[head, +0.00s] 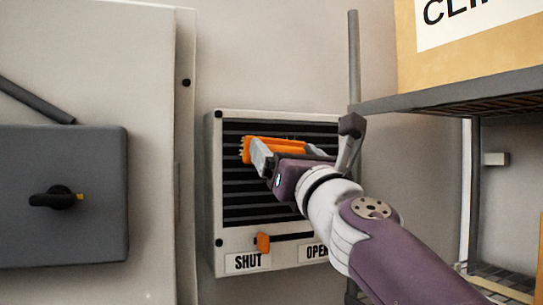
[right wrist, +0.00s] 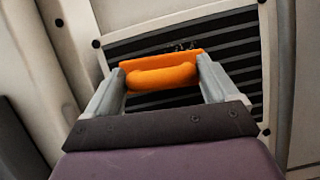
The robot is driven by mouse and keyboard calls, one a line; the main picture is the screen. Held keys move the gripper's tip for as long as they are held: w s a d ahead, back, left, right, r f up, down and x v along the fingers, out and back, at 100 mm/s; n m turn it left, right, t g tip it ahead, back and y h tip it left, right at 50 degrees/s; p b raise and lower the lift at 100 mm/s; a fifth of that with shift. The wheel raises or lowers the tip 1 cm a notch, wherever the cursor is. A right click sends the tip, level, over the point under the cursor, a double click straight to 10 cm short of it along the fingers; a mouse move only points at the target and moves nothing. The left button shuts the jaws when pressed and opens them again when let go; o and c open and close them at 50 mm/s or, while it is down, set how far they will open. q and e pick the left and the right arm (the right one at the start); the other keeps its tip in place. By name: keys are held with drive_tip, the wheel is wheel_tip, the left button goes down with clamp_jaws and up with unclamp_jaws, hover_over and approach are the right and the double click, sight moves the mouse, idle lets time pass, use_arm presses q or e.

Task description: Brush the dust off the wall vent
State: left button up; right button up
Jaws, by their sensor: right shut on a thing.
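The wall vent (head: 235,203) is a pale framed panel with dark horizontal slats, mounted on the wall in the middle of the head view. It also shows behind the brush in the right wrist view (right wrist: 235,50). An orange brush (head: 290,146) with yellowish bristles is at the upper slats; whether it touches them I cannot tell. My right gripper (head: 262,158) is shut on the brush's orange handle, which lies between both fingers in the right wrist view (right wrist: 162,76). A small orange slider (head: 263,243) sits below the slats, beside the "SHUT" label (head: 248,262). My left gripper is not in view.
A metal shelf rack (head: 440,94) stands close on the right, with a cardboard box (head: 455,60) on top. A grey box with a black rotary knob (head: 60,199) is on the left. Bare wall is above the vent.

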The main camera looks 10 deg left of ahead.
drive_tip(key=w+d, duration=0.4)
drive_tip(key=d, duration=0.3)
drive_tip(key=shift+w, duration=0.4)
drive_tip(key=s+d+b, duration=0.1)
drive_tip(key=s+d, duration=0.2)
drive_tip(key=s, duration=0.2)
drive_tip(key=shift+d, duration=0.2)
idle(0.4)
